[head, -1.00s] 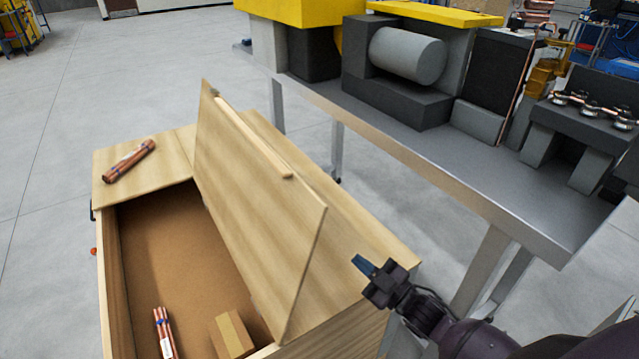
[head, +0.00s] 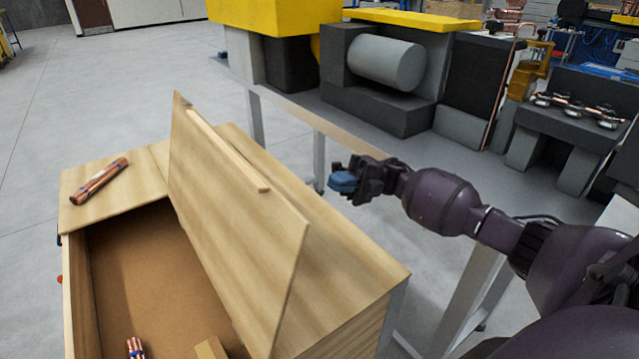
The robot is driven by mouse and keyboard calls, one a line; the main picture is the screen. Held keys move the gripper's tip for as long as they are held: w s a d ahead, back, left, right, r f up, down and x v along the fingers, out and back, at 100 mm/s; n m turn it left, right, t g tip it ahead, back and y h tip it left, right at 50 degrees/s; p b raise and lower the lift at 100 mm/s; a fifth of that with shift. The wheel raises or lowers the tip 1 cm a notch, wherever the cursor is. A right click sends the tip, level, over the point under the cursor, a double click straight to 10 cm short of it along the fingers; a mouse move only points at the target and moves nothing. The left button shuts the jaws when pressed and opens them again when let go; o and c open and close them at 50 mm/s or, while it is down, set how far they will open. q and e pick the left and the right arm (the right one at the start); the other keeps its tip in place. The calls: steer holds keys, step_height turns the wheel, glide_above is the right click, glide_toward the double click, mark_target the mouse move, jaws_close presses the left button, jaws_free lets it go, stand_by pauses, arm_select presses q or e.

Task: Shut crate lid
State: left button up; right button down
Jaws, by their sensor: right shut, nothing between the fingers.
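The wooden crate (head: 365,268) stands on the floor at the lower left. Its lid (head: 235,225) is raised and tilted, with a wooden strip (head: 230,150) along its upper face. The opening on the left shows the brown inside. My left gripper is not in view.
A copper tube bundle (head: 99,181) lies on the crate's far left top. Another bundle (head: 135,348) and a cardboard box (head: 211,349) are inside the crate. A machine table (head: 400,165) with grey blocks stands behind my right arm. Floor at the left is clear.

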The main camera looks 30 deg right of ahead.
steer(key=p, duration=0.2)
glide_toward(273, 189)
steer(key=a, duration=0.2)
steer(key=x, duration=0.2)
steer(key=w+p+x, duration=0.1)
steer(key=x, duration=0.1)
steer(key=shift+a+r, duration=0.15)
steer(key=shift+a, duration=0.35)
